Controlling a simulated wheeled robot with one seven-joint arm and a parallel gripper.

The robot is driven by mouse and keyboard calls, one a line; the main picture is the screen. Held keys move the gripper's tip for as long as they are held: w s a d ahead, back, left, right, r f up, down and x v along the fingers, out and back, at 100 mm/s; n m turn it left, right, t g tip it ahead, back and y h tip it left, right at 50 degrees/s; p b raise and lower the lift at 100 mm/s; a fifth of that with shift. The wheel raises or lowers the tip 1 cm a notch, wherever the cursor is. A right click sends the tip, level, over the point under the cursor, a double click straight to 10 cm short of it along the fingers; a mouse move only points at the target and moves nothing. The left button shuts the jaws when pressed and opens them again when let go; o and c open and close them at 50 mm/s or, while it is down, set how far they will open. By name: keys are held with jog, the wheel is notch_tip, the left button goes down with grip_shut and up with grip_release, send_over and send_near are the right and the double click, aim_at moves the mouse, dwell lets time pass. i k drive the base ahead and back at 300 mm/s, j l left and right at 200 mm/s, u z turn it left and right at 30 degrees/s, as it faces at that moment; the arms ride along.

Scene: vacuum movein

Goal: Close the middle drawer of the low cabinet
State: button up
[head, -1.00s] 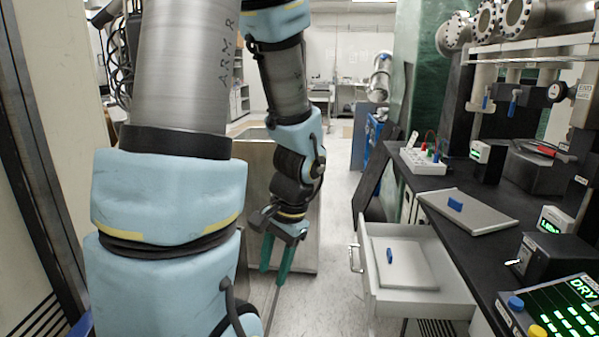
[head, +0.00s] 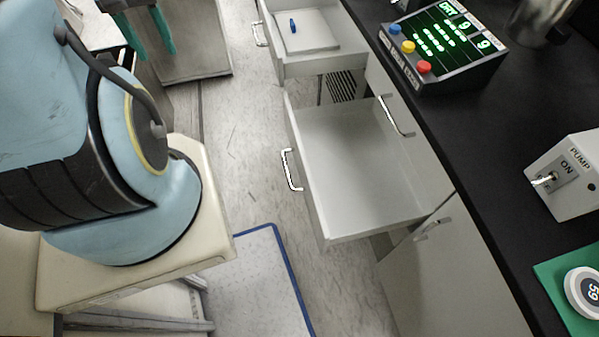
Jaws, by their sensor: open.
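An empty white drawer (head: 352,157) of the low cabinet (head: 405,185) stands pulled far out over the aisle, below a shut front with its own handle (head: 397,117). I take it as the middle drawer. Its bar handle (head: 291,170) faces left, towards the aisle. My gripper (head: 155,50), with green fingers, is at the upper left, open and empty. It is well apart from the drawer, with the aisle floor between them. Its upper part is cut off by the frame edge.
A second open drawer (head: 320,62), farther off, holds a pale flat panel (head: 302,31) with a blue knob. The black countertop (head: 440,120) carries a lit display box (head: 445,45) and a pump switch box (head: 570,175). A blue-edged mat (head: 255,285) lies on the floor. The aisle between is clear.

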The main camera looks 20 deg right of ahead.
aim_at(358, 180)
jog(key=k+u, duration=0.25)
jog(key=u, duration=0.2)
jog(key=k+j+u, duration=0.2)
jog(key=u, duration=0.9)
